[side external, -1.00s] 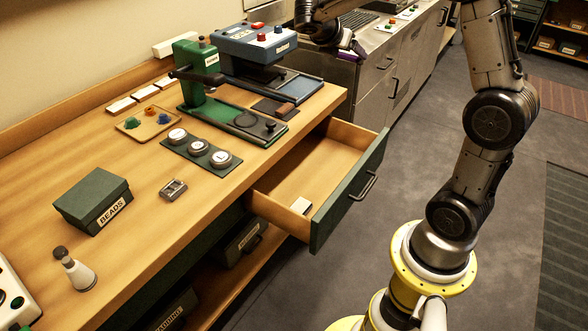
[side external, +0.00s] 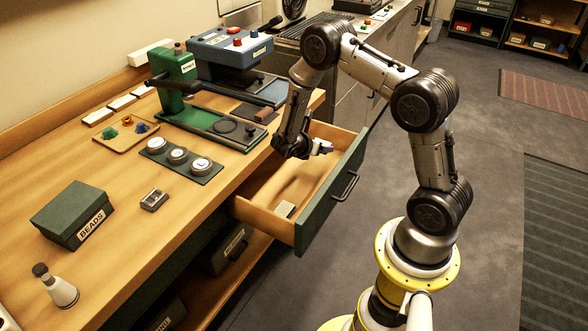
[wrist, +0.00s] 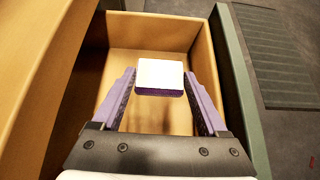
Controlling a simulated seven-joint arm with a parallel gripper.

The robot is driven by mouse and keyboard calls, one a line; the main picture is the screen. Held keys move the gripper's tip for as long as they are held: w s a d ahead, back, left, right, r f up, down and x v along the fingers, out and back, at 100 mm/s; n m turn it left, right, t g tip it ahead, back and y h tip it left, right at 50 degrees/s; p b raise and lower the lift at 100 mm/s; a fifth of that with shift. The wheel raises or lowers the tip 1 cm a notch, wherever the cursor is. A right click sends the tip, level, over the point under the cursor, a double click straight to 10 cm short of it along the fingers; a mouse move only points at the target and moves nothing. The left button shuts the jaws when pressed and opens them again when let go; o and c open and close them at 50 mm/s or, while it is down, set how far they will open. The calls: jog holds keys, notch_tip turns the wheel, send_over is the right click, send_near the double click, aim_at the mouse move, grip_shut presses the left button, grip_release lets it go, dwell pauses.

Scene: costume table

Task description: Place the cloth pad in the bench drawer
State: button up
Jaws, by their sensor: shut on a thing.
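My gripper (side external: 318,149) is shut on the cloth pad, a small block with a white top and a purple lower edge. The cloth pad (wrist: 160,74) sits between the fingertips in the wrist view. In the side view, my gripper hangs over the far part of the open bench drawer (side external: 265,217). The drawer has pale wooden walls and a dark green front. In the wrist view, the drawer (wrist: 165,29) lies below the pad, with bare floor showing around it. The pad appears above the drawer floor; the exact height is hard to tell.
A small pale block (side external: 284,209) lies in the drawer's near corner. The green press (side external: 180,85) and blue machine (side external: 230,48) stand on the bench beside my arm. A tray of round tins (side external: 178,156) and a BEADS box (side external: 72,214) are farther left.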

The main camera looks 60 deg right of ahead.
notch_tip(320, 180, down, 8)
jog(key=shift+f, duration=0.1)
dwell(0.4)
jog(key=shift+f, duration=0.1)
jog(key=o, duration=1.2)
jog(key=shift+o, duration=0.2)
